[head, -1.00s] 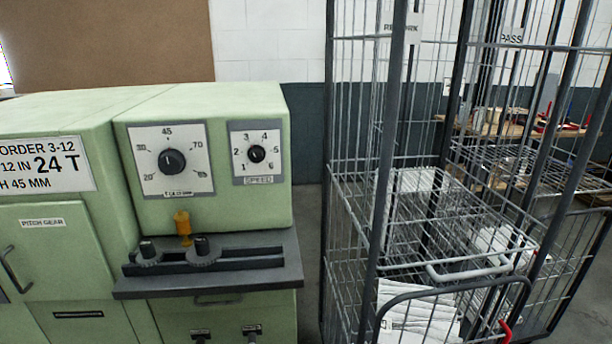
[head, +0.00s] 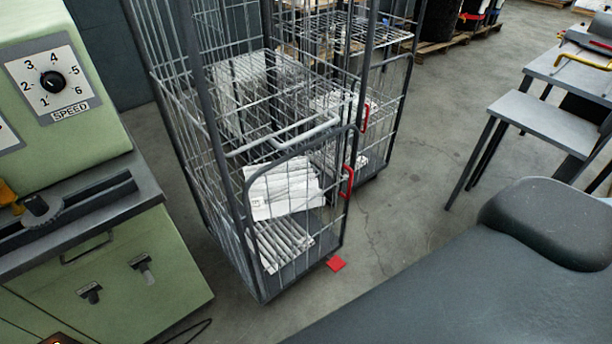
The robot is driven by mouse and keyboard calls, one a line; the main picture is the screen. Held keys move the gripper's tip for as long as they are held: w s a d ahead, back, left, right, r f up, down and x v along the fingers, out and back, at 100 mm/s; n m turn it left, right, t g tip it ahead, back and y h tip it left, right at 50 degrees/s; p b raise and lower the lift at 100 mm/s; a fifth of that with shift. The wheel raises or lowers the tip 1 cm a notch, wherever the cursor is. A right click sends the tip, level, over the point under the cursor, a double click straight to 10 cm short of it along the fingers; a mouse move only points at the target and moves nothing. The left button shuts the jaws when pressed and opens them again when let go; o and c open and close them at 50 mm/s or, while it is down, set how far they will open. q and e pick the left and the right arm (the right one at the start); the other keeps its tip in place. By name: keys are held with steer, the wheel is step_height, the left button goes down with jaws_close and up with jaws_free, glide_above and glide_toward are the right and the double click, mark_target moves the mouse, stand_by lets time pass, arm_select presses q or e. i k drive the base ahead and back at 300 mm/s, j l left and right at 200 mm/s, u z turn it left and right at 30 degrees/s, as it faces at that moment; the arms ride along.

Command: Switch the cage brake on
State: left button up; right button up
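The near wire cage (head: 190,150) stands on the floor in the middle of the head view, right of the green machine. It holds white packs (head: 283,190) on its lower levels. A red flat pedal (head: 336,263) sticks out at the floor by the cage's front right corner; it looks like the brake, and I cannot tell its setting. A red handle (head: 348,182) is on the right edge of the cage's front gate. Neither of my grippers is in view.
A green machine (head: 150,270) with a speed dial (head: 53,82) stands close on the left. A second cage (head: 400,100) with a red latch (head: 365,118) is behind. Grey benches (head: 540,125) stand right. The floor (head: 420,190) between is clear.

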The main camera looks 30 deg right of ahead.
mark_target(335, 263)
steer(key=z, duration=0.95)
